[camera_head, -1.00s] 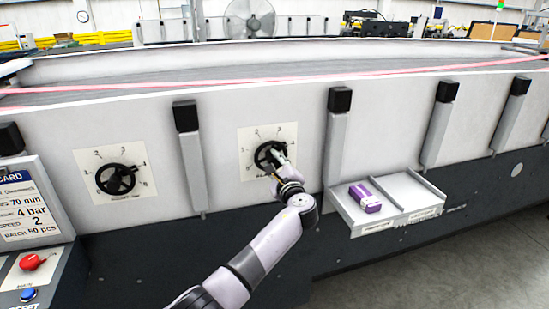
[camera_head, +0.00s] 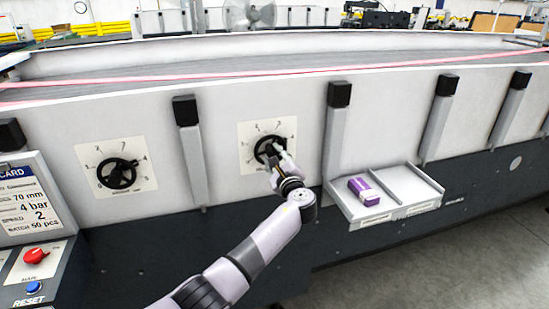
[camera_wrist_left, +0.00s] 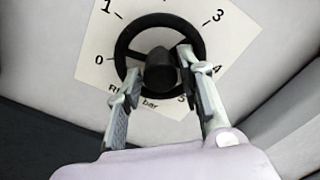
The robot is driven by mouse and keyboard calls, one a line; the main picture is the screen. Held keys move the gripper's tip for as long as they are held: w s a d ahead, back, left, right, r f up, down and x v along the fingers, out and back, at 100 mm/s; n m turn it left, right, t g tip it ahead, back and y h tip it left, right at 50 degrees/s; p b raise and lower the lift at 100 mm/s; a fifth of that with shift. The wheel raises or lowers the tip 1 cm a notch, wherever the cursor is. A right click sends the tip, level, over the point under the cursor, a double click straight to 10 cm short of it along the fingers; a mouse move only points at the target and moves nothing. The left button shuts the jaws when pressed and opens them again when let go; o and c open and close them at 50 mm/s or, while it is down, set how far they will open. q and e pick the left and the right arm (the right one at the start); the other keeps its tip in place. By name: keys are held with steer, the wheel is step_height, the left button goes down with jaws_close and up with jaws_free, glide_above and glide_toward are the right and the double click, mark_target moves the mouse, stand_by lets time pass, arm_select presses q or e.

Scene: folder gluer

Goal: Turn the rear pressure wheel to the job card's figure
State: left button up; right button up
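The rear pressure wheel (camera_head: 262,147) is a black spoked wheel on a white dial plate at the middle of the machine's side. In the left wrist view, the wheel (camera_wrist_left: 124,42) shows with dial figures around it and "bar" below. My left gripper (camera_head: 277,157) is at this wheel. Its two fingers (camera_wrist_left: 157,66) stand apart either side of the dark central hub (camera_wrist_left: 160,72), the right finger overlapping the rim near 4. I cannot tell the wheel's setting. The job card (camera_head: 28,200) at the left reads 70 mm, 4 bar, speed 2. My right gripper is not in view.
Another black wheel (camera_head: 117,173) on a similar dial is to the left, its handle toward 4. A shelf tray (camera_head: 405,187) with a purple box (camera_head: 364,190) sticks out at the right. A red knob (camera_head: 36,256) and blue reset button (camera_head: 33,288) are at lower left.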

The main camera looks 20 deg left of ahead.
arm_select(q)
steer(key=shift+o, duration=1.2)
steer(key=shift+s, duration=0.1)
steer(key=v, duration=1.1)
steer(key=shift+s+d, duration=0.25)
steer(key=shift+s, duration=0.05)
